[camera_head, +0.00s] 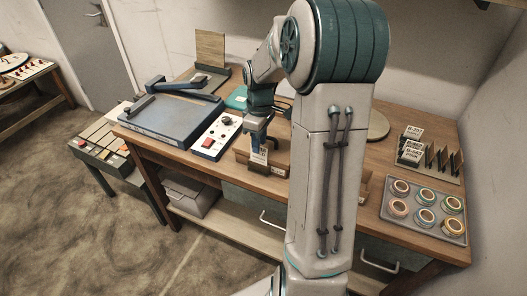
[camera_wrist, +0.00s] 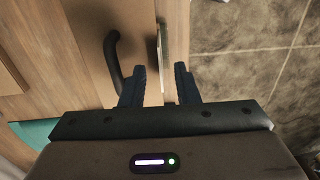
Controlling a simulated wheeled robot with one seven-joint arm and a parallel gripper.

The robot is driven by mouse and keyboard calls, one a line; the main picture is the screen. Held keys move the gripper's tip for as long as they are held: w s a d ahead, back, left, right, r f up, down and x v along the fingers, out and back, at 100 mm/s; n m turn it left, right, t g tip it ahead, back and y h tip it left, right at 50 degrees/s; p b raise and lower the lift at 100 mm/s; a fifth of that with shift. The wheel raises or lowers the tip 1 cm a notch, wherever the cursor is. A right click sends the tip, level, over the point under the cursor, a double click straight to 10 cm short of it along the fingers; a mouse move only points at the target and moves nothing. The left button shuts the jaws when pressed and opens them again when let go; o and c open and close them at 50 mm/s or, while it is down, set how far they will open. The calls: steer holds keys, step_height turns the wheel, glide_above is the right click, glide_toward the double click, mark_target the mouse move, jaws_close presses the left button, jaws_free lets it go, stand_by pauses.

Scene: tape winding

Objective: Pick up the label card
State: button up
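A small white label card (camera_head: 261,154) with dark print stands upright at the low wooden holder (camera_head: 277,169) near the front edge of the workbench. My gripper (camera_head: 257,143) points down right at this card in the head view. In the wrist view my gripper (camera_wrist: 160,87) has its two dark fingers apart. The card (camera_wrist: 160,60) appears there edge-on as a thin pale strip between the fingers, with a visible gap on both sides. My arm hides part of the holder and bench behind it.
A red-button control box (camera_head: 213,137) and a blue-grey flat machine (camera_head: 172,114) stand left of my gripper. At right are a tray of tape rolls (camera_head: 427,229) and a slotted rack (camera_head: 436,164) with more label cards. A dark curved handle (camera_wrist: 113,60) is close left of the fingers.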

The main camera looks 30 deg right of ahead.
steer(key=shift+a+f, duration=0.1)
steer(key=shift+f, duration=1.25)
jaws_close()
steer(key=shift+r, duration=0.5)
steer(key=r, duration=0.3)
steer(key=shift+s+d+r+b, duration=0.25)
steer(key=shift+d+r+b, duration=0.05)
steer(key=shift+d+b, duration=0.1)
steer(key=s+d+r+b, duration=0.1)
steer(key=s+d+r, duration=0.5)
steer(key=s+d, duration=0.1)
steer(key=shift+s+r, duration=0.25)
steer(key=shift+s, duration=0.35)
